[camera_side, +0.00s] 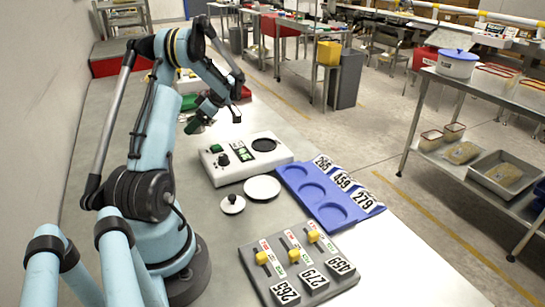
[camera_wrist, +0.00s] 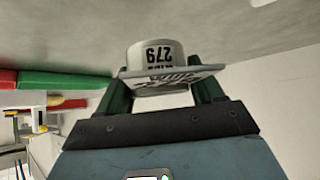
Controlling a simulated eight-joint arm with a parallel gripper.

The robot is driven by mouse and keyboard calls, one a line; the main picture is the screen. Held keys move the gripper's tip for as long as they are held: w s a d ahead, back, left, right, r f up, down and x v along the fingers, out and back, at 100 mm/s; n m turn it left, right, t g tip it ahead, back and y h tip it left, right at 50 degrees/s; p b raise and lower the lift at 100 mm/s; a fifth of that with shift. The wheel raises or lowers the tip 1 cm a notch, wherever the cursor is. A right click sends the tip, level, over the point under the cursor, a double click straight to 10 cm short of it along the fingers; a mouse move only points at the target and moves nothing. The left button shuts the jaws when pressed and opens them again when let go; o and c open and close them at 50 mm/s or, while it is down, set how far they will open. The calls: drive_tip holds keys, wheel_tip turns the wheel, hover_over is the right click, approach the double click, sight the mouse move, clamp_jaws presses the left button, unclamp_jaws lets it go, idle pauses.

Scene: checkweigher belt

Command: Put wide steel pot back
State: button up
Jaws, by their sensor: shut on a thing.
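In the wrist view, a pale steel pot (camera_wrist: 155,52) with a wide flange sits between the green fingers of my gripper (camera_wrist: 162,92). Its label reads 279, and lettering on the flange is partly legible. The gripper is shut on it. In the side view my gripper (camera_side: 196,124) is raised over the back left of the bench, behind the scale, and the pot cannot be made out clearly there. The blue tray (camera_side: 312,205) has three round recesses with tags 265, 459 and 279, and all three look empty.
A white disc (camera_side: 262,188) and a small knobbed lid (camera_side: 232,204) lie in front. A grey block (camera_side: 298,270) with three yellow sliders is nearest. Red and green bins (camera_side: 189,102) stand behind.

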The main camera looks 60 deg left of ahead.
sight(197, 143)
drive_tip(key=shift+s+a+f, duration=0.3)
drive_tip(key=shift+a+f, duration=0.05)
drive_tip(key=shift+f, duration=1.9)
drive_tip(key=shift+f, duration=0.1)
drive_tip(key=o, duration=1.3)
drive_tip(key=shift+c, duration=0.2)
